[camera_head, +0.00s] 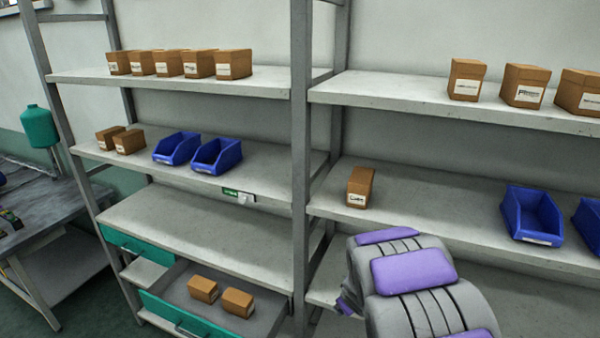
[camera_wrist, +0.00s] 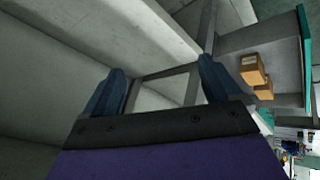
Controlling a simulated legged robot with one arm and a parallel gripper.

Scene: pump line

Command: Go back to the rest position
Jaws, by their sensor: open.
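My gripper (camera_wrist: 162,88) is open, with its two dark blue fingers apart and nothing between them in the wrist view. It points toward the grey shelf rack, with a shelf frame behind the fingers. In the head view my grey and purple arm is at the lower right, in front of the rack's right bay. The gripper's fingers cannot be made out there.
An open drawer (camera_head: 185,318) with two brown boxes (camera_head: 203,289) sticks out at the lower left. The rack's upright (camera_head: 300,150) stands left of my arm. Shelves hold boxes and blue bins (camera_head: 532,215). A workbench (camera_head: 40,215) is far left.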

